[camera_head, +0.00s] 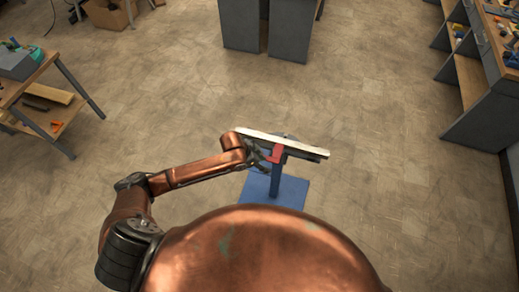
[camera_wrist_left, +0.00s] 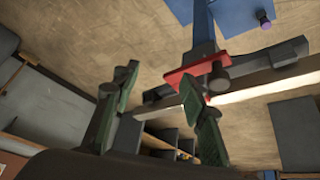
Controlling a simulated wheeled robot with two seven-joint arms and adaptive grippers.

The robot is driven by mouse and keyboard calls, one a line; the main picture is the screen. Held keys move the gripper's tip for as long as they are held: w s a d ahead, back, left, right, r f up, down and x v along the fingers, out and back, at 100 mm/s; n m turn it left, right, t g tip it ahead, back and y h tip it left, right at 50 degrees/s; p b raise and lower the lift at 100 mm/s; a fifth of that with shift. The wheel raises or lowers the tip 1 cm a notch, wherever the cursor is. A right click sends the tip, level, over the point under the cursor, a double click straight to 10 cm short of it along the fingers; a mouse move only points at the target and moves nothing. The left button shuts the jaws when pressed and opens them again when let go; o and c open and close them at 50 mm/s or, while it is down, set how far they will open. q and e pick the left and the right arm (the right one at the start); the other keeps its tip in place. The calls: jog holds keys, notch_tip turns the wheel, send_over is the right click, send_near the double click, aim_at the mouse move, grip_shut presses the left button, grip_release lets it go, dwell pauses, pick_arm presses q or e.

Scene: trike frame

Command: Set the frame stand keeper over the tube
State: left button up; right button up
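The blue frame stand has a flat base (camera_head: 291,190) on the floor and an upright post (camera_head: 276,180). The red keeper (camera_head: 277,153) is at the top of the post, beside the tube. It also shows in the left wrist view (camera_wrist_left: 208,68), with a dark round knob on it. The long tube (camera_head: 300,149) lies across the stand top, pale along its upper side. My left gripper (camera_wrist_left: 158,88) is open, its green fingers apart with nothing visible between them. One finger is close to the keeper; I cannot tell whether they touch. My right gripper is not in view.
A small purple-ended piece (camera_wrist_left: 264,18) shows by the blue base. A workbench (camera_head: 35,75) stands at the left, grey cabinets (camera_head: 265,28) at the back and a shelf unit (camera_head: 485,75) at the right. The floor around the stand is clear.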

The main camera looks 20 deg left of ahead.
pick_arm(q)
jog(key=w+a+r+y, duration=0.1)
jog(key=w+a+r, duration=0.3)
jog(key=w+a, duration=0.15)
jog(key=shift+g, duration=0.3)
jog(key=shift+a+p+x, duration=0.25)
jog(key=shift+p+x, duration=0.15)
jog(key=shift+x, duration=1.55)
jog(key=shift+a+p+x, duration=0.2)
jog(key=shift+p+x, duration=0.15)
jog(key=shift+x, duration=1.6)
jog(key=shift+f, duration=0.15)
jog(key=shift+c, duration=0.6)
grip_shut()
